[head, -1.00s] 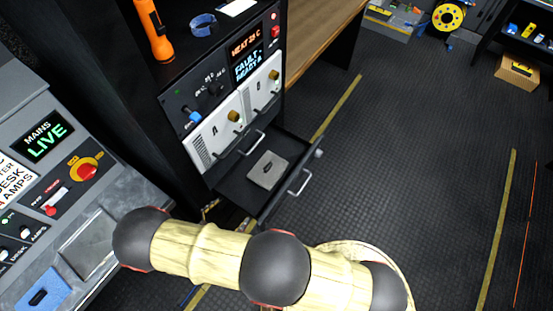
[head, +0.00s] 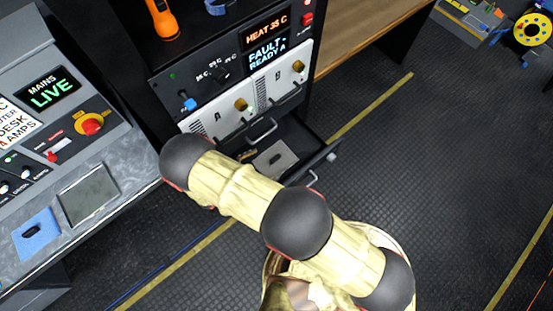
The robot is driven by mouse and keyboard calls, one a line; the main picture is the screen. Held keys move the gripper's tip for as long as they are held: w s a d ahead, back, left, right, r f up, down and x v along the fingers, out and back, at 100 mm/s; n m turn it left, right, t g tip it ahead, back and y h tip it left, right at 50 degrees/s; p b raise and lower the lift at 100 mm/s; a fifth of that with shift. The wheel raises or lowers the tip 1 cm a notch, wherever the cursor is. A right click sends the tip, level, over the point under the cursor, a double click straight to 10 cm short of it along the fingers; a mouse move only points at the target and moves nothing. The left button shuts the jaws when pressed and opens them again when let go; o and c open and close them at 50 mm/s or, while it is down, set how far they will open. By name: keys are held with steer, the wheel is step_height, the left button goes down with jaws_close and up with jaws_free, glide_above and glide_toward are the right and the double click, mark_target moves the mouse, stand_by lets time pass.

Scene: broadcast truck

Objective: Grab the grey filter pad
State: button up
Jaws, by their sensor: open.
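The grey filter pad (head: 275,160) is a flat, pale grey square with a small dark slot in its middle. It lies in the open drawer (head: 316,161) at the bottom of the equipment rack. My arm crosses in front of the drawer's near left part, and the pad's lower edge is close to the arm in the picture. My gripper is not visible in the head view.
A blue pad (head: 37,236) with a similar slot lies on the grey desk (head: 125,165) at left, beside a grey square plate (head: 88,195). An orange flashlight (head: 162,20) stands on the rack. Open floor (head: 430,190) lies to the right.

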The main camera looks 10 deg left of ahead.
mark_target(273, 159)
steer(key=shift+x, duration=2.35)
steer(key=shift+w+a, duration=0.1)
steer(key=shift+c, duration=0.3)
steer(key=c, duration=1.9)
